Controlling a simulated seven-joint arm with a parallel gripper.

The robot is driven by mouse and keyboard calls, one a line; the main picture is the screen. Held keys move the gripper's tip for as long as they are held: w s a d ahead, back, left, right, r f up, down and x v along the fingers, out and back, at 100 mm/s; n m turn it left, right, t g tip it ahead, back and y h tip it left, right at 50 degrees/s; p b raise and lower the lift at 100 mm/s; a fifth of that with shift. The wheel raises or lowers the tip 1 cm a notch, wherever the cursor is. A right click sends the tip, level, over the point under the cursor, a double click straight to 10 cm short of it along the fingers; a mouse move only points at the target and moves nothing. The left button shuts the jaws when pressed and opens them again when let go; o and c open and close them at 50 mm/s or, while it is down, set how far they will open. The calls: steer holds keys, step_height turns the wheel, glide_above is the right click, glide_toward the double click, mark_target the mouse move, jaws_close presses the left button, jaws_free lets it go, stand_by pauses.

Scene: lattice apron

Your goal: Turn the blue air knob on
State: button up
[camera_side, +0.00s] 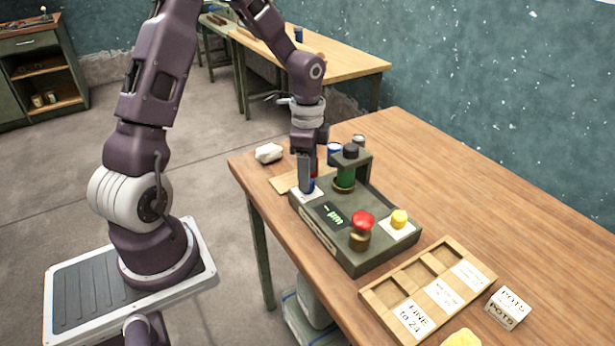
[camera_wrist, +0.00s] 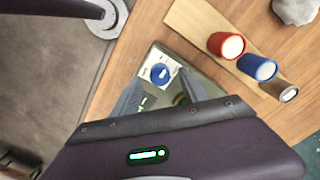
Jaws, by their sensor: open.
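The blue air knob (camera_wrist: 160,73) sits on a white plate on the dark grey-green control box (camera_side: 345,246). A pale mark shows on its top. In the side view the knob (camera_side: 311,185) is partly hidden by my gripper (camera_side: 305,184), which points down at the box's far left corner. In the wrist view my gripper (camera_wrist: 161,76) is open, with one finger on either side of the knob. I cannot tell whether the fingers touch it.
The box also has a red button (camera_side: 362,220), a yellow button (camera_side: 399,218) and a green cylinder (camera_side: 345,179) under a bracket. Red (camera_wrist: 226,45) and blue (camera_wrist: 258,67) cans stand behind. A wooden tray (camera_side: 375,298) and POTS block (camera_side: 508,309) lie at front right.

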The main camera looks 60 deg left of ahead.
step_height(320, 180, up, 5)
steer(key=shift+r, duration=0.1)
